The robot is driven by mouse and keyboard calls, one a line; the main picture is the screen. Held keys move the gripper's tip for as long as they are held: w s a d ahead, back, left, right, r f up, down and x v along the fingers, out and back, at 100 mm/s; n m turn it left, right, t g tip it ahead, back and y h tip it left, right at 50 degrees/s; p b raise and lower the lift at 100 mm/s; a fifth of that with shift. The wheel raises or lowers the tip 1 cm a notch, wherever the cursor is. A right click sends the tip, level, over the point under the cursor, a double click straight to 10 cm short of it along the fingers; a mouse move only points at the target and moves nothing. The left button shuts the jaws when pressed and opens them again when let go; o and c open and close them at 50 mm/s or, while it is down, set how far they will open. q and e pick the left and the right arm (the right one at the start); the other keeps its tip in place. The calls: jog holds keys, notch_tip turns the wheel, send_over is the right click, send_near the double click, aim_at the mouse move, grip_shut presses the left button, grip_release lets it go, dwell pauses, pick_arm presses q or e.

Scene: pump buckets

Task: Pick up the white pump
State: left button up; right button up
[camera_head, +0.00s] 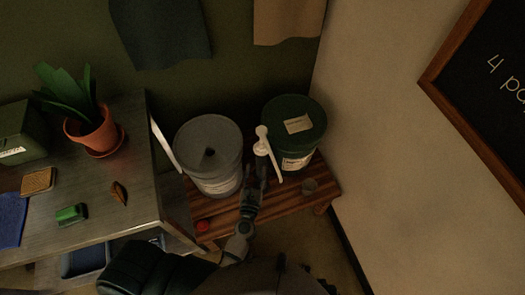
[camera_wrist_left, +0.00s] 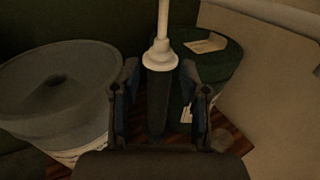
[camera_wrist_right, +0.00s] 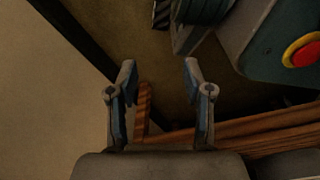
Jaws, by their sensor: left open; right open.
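The white pump (camera_head: 261,148) shows in the head view between the grey bucket and the green bucket, with a thin white spout slanting down to the right. In the left wrist view, its white stem and flared collar (camera_wrist_left: 160,57) stand upright just beyond my fingertips. My left gripper (camera_wrist_left: 158,80) is open, with one finger on each side of a dark upright part below the collar; I cannot tell whether they touch it. In the head view, my left gripper (camera_head: 256,174) is just below the pump. My right gripper (camera_wrist_right: 159,70) is open and empty.
The grey bucket (camera_head: 216,179) has a hole in its lid. The green bucket (camera_head: 305,112) carries a pale label. Both stand on a slatted wooden bench (camera_head: 267,206) with a small clear cup (camera_head: 309,186). A grey table (camera_head: 92,220) with a potted plant (camera_head: 93,134) is left.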

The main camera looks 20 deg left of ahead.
aim_at(262, 144)
pick_arm(q)
jog(key=w+p, duration=0.1)
jog(key=w, duration=0.6)
jog(key=shift+w+d, duration=0.35)
jog(key=shift+w, duration=0.35)
jog(key=w+a, duration=0.1)
jog(key=w, duration=0.2)
jog(key=w+a, duration=0.1)
jog(key=shift+w+a+f, duration=0.3)
jog(key=shift+w+f, duration=0.05)
jog(key=shift+w, duration=0.05)
jog(key=shift+d, duration=0.15)
jog(key=shift+s+d+r, duration=0.1)
jog(key=shift+d, duration=0.05)
jog(key=shift+c, duration=1.4)
jog(key=shift+d, duration=0.25)
grip_shut()
jog(key=shift+a, duration=0.1)
pick_arm(e)
jog(key=s+d+f, duration=0.2)
jog(key=s, duration=0.1)
jog(key=shift+s+d+f, duration=0.15)
jog(key=shift+f, duration=0.1)
